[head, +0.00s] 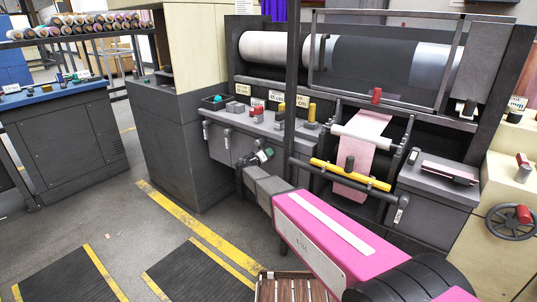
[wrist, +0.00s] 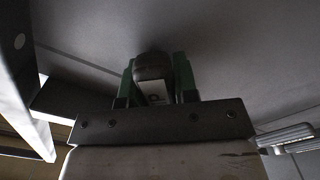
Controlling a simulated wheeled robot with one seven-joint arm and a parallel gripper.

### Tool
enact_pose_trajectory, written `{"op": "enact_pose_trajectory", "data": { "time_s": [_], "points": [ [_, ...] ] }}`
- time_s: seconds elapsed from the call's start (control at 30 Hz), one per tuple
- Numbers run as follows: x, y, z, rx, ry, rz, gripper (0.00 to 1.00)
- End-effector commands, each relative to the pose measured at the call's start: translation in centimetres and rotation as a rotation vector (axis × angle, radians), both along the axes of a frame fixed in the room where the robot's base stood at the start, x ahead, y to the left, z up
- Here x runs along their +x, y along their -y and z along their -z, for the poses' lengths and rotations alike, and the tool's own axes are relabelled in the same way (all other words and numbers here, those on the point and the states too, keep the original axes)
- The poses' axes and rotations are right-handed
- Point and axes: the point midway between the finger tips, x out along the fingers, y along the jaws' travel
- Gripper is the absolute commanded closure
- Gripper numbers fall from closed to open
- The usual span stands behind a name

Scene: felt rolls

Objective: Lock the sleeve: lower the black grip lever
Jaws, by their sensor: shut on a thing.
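The black grip lever (wrist: 152,66) shows in the wrist view as a rounded black handle with a small white tag. It stands between the two green fingers of my gripper (wrist: 155,82), which is shut on it. In the head view my gripper (head: 262,155) is at the front face of the grey machine cabinet (head: 222,150), low under its ledge. There the held lever is mostly hidden by the fingers and wrist. The sleeve is not clearly identifiable; a large roller (head: 375,62) with white and dark sections lies across the machine above.
Similar tagged handles (head: 227,137) hang on the cabinet front to the left. Red and yellow knobs (head: 311,112) stand on the ledge above. A yellow bar (head: 350,174) crosses the machine to the right. Open floor (head: 150,225) with yellow lines lies to the left.

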Motion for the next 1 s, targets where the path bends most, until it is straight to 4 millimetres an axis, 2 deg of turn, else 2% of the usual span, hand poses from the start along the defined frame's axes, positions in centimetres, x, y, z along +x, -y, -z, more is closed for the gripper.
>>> {"op": "enact_pose_trajectory", "data": {
  "time_s": [0.6,1.0],
  "points": [
    [2.0,-2.7,1.9,0.43,0.311,0.0,1.0],
    [2.5,-3.6,2.0,0.567,0.41,0.0,1.0]
  ]
}}
